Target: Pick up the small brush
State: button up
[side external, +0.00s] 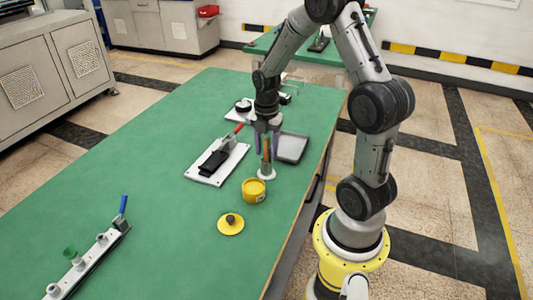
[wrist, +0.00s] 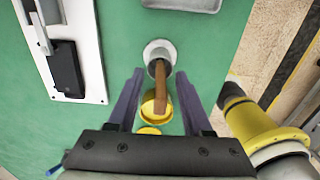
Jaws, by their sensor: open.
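The small brush shows as a brown wooden handle (wrist: 160,88) standing up out of a pale round holder (wrist: 158,50). In the side external view the holder (side external: 266,174) stands on the green table, with the brush (side external: 266,152) upright above it. The bristles are hidden. My gripper (side external: 268,138) is open and points down over the holder. In the wrist view the two fingers of my gripper (wrist: 160,78) lie on either side of the handle, with a gap visible on both sides.
A yellow pot (side external: 254,191) stands just in front of the holder, with a yellow lid (side external: 231,225) nearby. A white plate (side external: 232,166) with a red-handled clamp lies left, a grey tray (side external: 292,147) behind. The table's (side external: 130,150) left middle is clear.

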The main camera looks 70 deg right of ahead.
jog(key=shift+f, duration=0.4)
jog(key=shift+c, duration=0.2)
grip_shut()
jog(key=shift+r, duration=0.1)
notch_tip(320, 180, up, 10)
jog(key=shift+f, duration=0.1)
